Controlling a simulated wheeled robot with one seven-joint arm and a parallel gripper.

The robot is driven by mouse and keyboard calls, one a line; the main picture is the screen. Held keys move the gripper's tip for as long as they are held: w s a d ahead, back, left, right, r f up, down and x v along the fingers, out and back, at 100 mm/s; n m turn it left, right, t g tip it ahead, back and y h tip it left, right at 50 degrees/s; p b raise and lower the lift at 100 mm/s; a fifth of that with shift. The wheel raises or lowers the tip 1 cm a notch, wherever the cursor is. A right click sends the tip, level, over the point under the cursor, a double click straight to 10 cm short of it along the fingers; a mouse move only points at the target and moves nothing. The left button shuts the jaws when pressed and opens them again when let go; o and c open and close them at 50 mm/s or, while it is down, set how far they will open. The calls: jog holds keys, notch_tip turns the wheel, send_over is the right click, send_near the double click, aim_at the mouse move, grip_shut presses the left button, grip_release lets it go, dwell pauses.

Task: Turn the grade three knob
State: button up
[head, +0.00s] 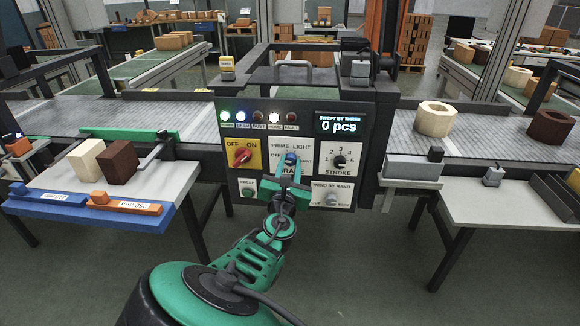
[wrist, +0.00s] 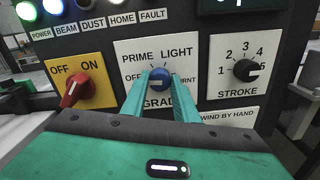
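The grade knob (wrist: 160,78) is a round blue knob in a white plate marked OFF, PRIME, LIGHT and a partly covered BURNT. In the head view the knob (head: 291,158) is on the middle of the dark control panel (head: 320,118). My gripper (wrist: 161,82) has one green finger on each side of the knob, and their inner edges meet it. My gripper (head: 291,163) reaches up to the panel from below in the head view. The fingers cover part of the plate's lettering. I cannot clearly read where the knob points.
A red OFF/ON switch (wrist: 73,91) is left of the knob, and a black STROKE dial (wrist: 246,70) is right. A WIND BY HAND plate (head: 331,195) lies below right. A blue tray (head: 60,207) sticks out at left, and a table (head: 480,190) stands at right.

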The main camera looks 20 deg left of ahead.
jog(key=shift+a, duration=0.1)
jog(key=shift+m, duration=0.8)
jog(key=m, duration=0.4)
jog(key=shift+d+f, duration=0.1)
jog(key=shift+d, duration=0.15)
jog(key=m, duration=0.5)
jog(key=shift+f+m, duration=0.15)
jog(key=shift+m, duration=0.15)
jog(key=m, duration=0.5)
jog(key=shift+d+f, duration=0.1)
jog(key=m, duration=0.5)
jog(key=shift+f+m, duration=0.15)
jog(key=shift+m, duration=0.15)
